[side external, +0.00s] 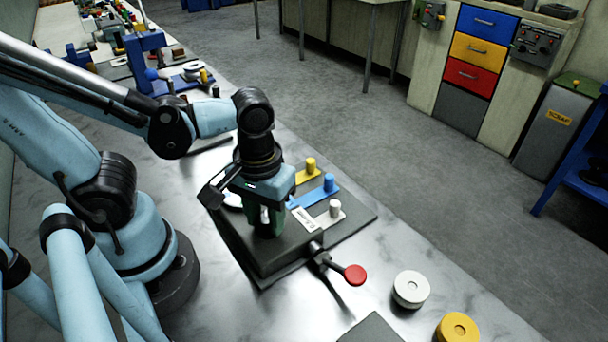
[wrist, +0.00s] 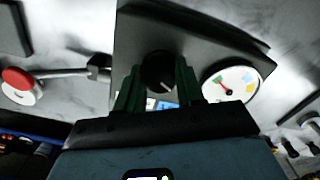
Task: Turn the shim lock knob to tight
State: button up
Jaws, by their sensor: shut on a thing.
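The shim lock knob is, as far as I can tell, the round black knob (wrist: 158,71) on the dark grey block in the wrist view. It has a pale line pointing to the lower right. My gripper (wrist: 158,78) has its two green fingers on either side of the knob and is shut on it. In the side view my gripper (side external: 268,225) points down onto the top of the dark block (side external: 285,253), and the knob is hidden behind the fingers. I cannot read any tight marking.
A white dial (wrist: 243,78) with a red pointer and coloured patches sits beside the knob. A red-ended lever (side external: 355,275) sticks out of the block. Yellow, blue (side external: 318,192) and white tabs lie beside it. White (side external: 411,288) and yellow (side external: 457,328) discs stand on the bench.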

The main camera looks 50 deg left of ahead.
aim_at(267, 215)
jog(key=m, duration=1.2)
jog(key=shift+a, duration=0.15)
dwell(0.6)
jog(key=o, duration=1)
jog(key=shift+o, duration=0.2)
notch_tip(267, 215, up, 12)
dwell(0.3)
jog(key=w+a+f+n+t, duration=0.4)
jog(key=w+a+n+t, duration=0.1)
jog(key=w, duration=0.4)
jog(key=shift+a+n+t, duration=0.15)
jog(key=shift+n+t, duration=0.65)
jog(key=shift+t, duration=0.2)
